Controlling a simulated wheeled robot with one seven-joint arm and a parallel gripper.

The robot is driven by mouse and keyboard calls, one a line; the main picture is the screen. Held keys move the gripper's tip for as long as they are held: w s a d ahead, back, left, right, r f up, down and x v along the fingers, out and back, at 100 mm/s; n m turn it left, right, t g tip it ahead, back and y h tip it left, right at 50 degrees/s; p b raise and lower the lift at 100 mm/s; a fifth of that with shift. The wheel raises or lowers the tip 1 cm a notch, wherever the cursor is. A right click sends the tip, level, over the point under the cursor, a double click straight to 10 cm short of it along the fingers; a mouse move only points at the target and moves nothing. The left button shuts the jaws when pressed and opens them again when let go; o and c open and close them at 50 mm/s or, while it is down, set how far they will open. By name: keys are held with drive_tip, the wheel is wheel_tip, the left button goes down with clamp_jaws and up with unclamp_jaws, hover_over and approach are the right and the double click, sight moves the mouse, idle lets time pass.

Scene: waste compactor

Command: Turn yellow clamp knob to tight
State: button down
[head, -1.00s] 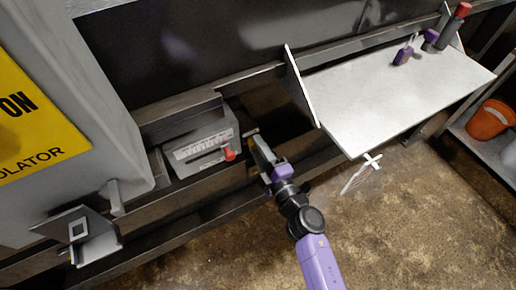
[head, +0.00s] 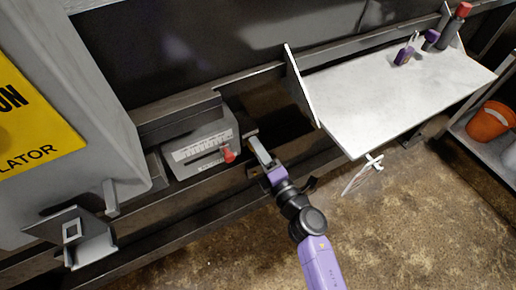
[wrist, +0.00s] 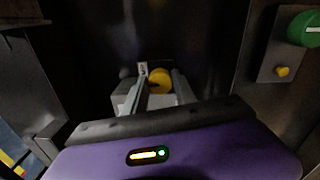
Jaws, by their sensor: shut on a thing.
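Part of a white label plate shows at the knob's upper left. In the head view my gripper (head: 254,147) reaches to the machine's front rail, right of the red-tipped lever. The knob is hidden there. I cannot read its tight or loose setting.
A scale box (head: 203,151) with a red lever tip (head: 229,155) sits left of my gripper. A white shelf (head: 395,95) holds bottles at right. In the wrist view, a green knob (wrist: 304,29) and a small yellow knob (wrist: 282,71) are at right.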

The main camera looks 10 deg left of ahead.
drive_tip(key=shift+f, duration=0.1)
drive_tip(key=c, duration=1)
unclamp_jaws()
drive_tip(key=shift+v, duration=3.9)
